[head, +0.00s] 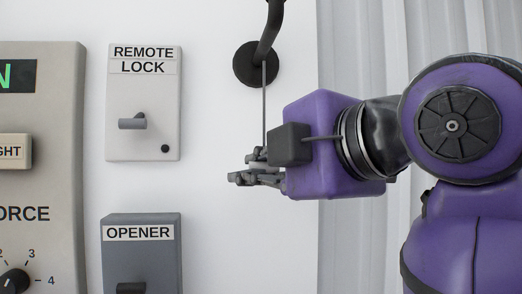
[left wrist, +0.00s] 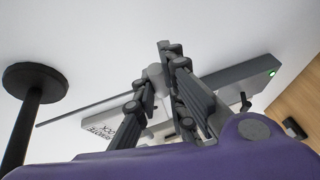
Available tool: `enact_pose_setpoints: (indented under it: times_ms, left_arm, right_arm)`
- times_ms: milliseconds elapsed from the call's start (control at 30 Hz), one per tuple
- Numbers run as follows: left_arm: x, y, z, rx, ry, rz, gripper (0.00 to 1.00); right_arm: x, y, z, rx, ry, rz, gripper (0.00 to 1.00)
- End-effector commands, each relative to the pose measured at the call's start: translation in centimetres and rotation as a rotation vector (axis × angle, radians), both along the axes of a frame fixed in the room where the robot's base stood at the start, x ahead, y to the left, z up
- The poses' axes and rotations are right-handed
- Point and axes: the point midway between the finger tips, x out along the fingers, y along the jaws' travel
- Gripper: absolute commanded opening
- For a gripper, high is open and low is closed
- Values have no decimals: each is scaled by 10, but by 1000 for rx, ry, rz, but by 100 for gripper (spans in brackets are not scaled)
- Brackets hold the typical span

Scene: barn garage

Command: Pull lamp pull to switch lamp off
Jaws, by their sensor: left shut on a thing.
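The lamp pull hangs on a thin cord (head: 264,105) that drops from below the black round wall mount (head: 249,66) of the lamp. My left gripper (head: 252,172) is at the cord's lower end, its fingers pointing left. Its arm shows at the right of the head view. In the left wrist view the fingers (left wrist: 163,72) are closed around a small pale knob (left wrist: 153,74), the lamp pull, and the cord runs from it to the left. The fingers hide most of the knob in the head view. The lamp's shade and bulb are out of view. My right gripper is not in view.
A REMOTE LOCK box (head: 145,90) with a lever is on the white wall left of the cord. An OPENER box (head: 141,235) is below it. A larger beige panel (head: 60,110) is at the far left. Corrugated cladding (head: 350,45) is behind my arm.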

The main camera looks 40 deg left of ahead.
Motion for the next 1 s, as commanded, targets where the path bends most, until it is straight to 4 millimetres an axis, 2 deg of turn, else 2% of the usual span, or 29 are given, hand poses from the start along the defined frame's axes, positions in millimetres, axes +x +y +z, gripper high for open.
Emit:
enact_pose_setpoints:
  times_ms: [200, 233, 333, 367, 733, 867, 1000]
  left_arm:
    - [0, 0, -1, -3, 1, -1, 0]
    - [0, 0, -1, -3, 1, -1, 14]
    - [0, 0, -1, -3, 1, -1, 27]
    - [0, 0, -1, -4, 1, -1, 28]
    - [-1, -5, 0, -3, 2, -2, 28]
    - [-6, -23, 4, -3, 2, -5, 28]
    - [-15, -51, 9, -3, 2, -7, 28]
  right_arm:
    - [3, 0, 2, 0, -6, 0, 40]
    - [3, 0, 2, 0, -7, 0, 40]
    - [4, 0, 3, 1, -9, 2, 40]
    - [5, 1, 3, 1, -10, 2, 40]
    - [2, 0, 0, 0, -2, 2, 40]
    - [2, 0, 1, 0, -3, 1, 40]
    - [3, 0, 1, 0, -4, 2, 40]
